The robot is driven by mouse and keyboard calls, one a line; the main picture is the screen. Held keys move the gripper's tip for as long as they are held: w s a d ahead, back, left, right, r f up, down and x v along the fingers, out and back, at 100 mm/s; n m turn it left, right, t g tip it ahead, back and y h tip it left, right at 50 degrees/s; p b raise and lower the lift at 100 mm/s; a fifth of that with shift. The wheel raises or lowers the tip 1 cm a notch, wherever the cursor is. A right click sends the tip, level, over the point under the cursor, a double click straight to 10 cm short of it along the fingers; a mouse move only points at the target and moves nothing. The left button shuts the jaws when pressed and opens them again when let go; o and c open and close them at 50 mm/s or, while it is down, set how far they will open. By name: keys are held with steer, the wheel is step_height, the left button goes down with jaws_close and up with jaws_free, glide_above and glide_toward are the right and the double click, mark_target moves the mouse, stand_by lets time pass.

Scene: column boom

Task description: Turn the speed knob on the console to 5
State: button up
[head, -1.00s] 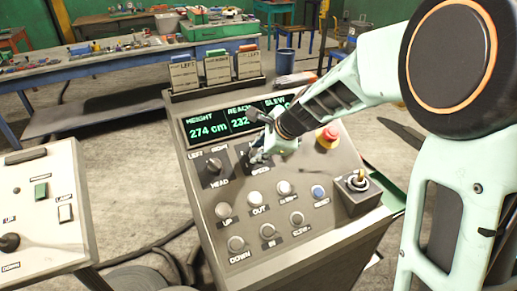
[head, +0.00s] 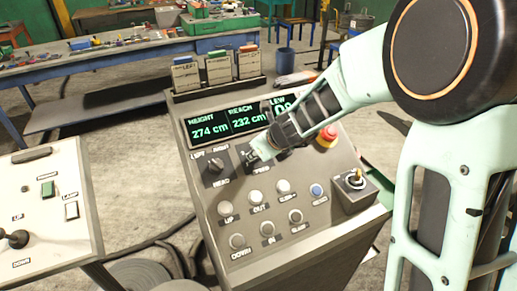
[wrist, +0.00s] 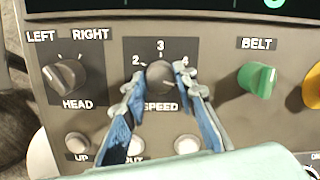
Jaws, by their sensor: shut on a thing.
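The speed knob (wrist: 160,76) is a dark round knob on the grey console (wrist: 215,60). In the wrist view the numbers 2, 3 and 4 show around it; no 1 or 5 is visible, and my fingers cover the lower sides of its scale. My gripper (wrist: 158,80) is shut on the knob, one finger on each side. I cannot make out where the knob's pointer stands. In the head view my gripper (head: 258,151) reaches the console from the upper right and mostly hides the knob.
The head knob (wrist: 66,76) is left of the speed knob, the green belt knob (wrist: 257,80) right. White buttons (wrist: 187,144) lie below. The head view shows a red stop button (head: 327,136), a joystick (head: 355,179), a display (head: 240,119) and a second console (head: 45,225) at left.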

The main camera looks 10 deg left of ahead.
steer(key=shift+m, duration=0.7)
steer(key=o, duration=1.1)
steer(key=shift+r, duration=0.15)
steer(key=v, duration=1.1)
steer(key=shift+s+d+r, duration=0.15)
steer(key=shift+s+r, duration=0.1)
steer(key=shift+s, duration=0.1)
